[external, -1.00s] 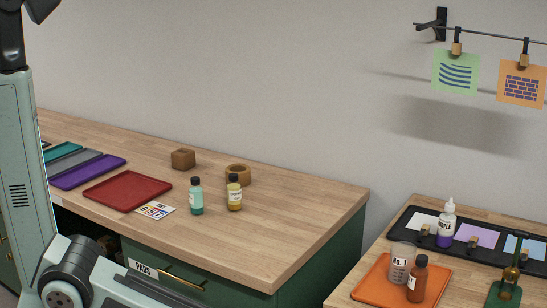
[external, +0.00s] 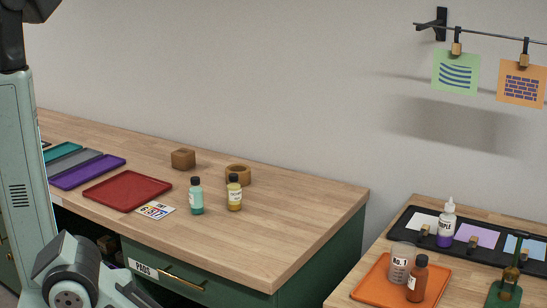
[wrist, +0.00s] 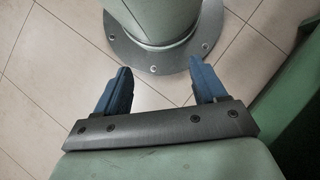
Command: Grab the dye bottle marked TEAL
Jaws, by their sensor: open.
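A bottle of teal liquid (external: 196,196) with a black cap and a white label stands upright on the wooden counter; its label is too small to read. A bottle of yellow liquid (external: 234,193) with a black cap stands just to its right. My gripper (wrist: 165,88) shows in the wrist view with its two blue fingers apart and nothing between them. It points down at the tiled floor beside my base, away from the bottles. The fingers are not visible in the external view.
A red tray (external: 127,191), a colour card (external: 155,210), a brown block (external: 183,159) and a tape roll (external: 238,174) lie near the bottles. A lower table at right holds an orange tray (external: 372,291) with a jar and a brown bottle. The counter's right end is clear.

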